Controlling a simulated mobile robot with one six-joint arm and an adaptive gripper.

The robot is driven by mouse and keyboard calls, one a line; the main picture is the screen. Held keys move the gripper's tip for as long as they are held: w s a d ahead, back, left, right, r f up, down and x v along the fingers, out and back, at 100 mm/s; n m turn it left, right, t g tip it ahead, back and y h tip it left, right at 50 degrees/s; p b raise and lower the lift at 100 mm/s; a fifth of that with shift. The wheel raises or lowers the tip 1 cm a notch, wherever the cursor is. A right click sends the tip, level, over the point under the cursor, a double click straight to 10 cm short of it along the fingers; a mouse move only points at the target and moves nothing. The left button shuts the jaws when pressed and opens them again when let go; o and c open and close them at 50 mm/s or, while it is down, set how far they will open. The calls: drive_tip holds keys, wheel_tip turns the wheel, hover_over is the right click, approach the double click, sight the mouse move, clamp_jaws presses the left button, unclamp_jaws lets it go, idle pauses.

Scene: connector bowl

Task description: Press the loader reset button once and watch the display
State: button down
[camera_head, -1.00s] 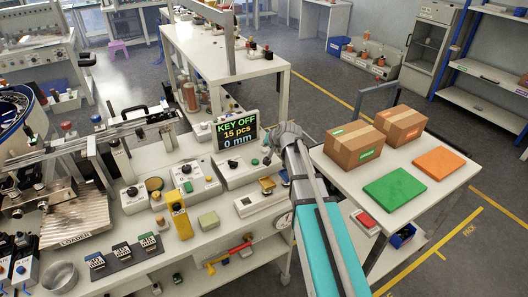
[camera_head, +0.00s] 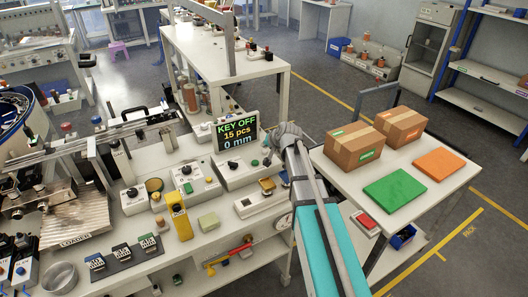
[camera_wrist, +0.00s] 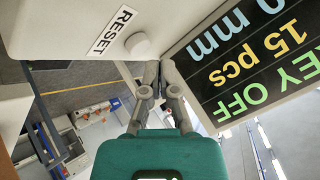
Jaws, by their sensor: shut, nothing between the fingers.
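The display (camera_head: 237,132) reads "KEY OFF", "15 pcs" and "0 mm". It shows upside down at the right of the wrist view (camera_wrist: 255,60). The round pale reset button (camera_wrist: 138,45) sits beside a white "RESET" label (camera_wrist: 111,31) on a light panel. My gripper (camera_wrist: 160,68) is shut and empty, its fingertips close beside the button and near the display's edge. I cannot tell whether they touch the panel. In the head view my gripper (camera_head: 286,135) is just right of the display, and the reset button cannot be made out.
Control boxes with knobs (camera_head: 195,185), a yellow device (camera_head: 179,215) and a metal bowl (camera_head: 60,275) stand on the bench. A side table at right holds cartons (camera_head: 353,146) and green (camera_head: 395,190) and orange (camera_head: 438,163) pads.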

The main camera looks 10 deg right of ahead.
sight(265, 152)
drive_tip(key=shift+f+b, duration=0.9)
drive_tip(key=shift+b, duration=0.05)
idle(1.3)
drive_tip(key=shift+r, duration=0.1)
idle(0.3)
drive_tip(key=shift+r+p, duration=0.85)
drive_tip(key=shift+p, duration=0.15)
wheel_tip(265, 152, up, 5)
drive_tip(key=p, duration=0.5)
idle(0.9)
